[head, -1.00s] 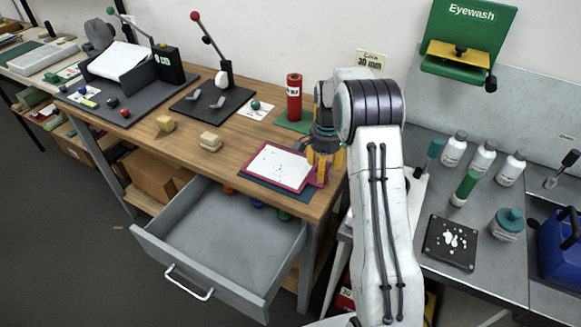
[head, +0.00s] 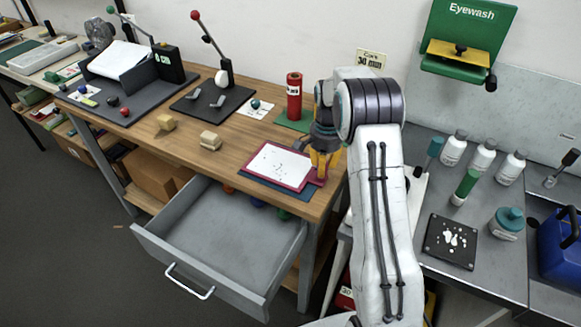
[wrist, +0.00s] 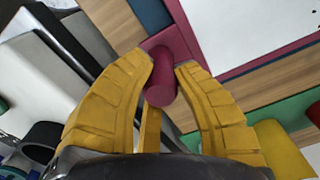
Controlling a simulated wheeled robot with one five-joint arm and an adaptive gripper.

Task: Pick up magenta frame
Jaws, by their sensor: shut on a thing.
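The magenta frame (head: 250,167) has a white speckled panel inside it and lies at the front right of the wooden bench, over a dark blue mat (head: 262,183). My gripper (head: 322,168) is at the frame's right end. In the wrist view my gripper's yellow fingers (wrist: 163,85) are shut on the frame's magenta handle (wrist: 168,58), one on each side. The frame's border and white panel run off the top right of that view. In the head view the fingers partly hide the handle. I cannot tell whether the frame is clear of the mat.
An open grey drawer (head: 150,237) juts out below the bench front. A red cylinder (head: 293,97) stands on a green mat (head: 283,124) behind the frame. Wooden blocks (head: 209,141) sit to its left. Bottles (head: 484,155) stand on the right counter.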

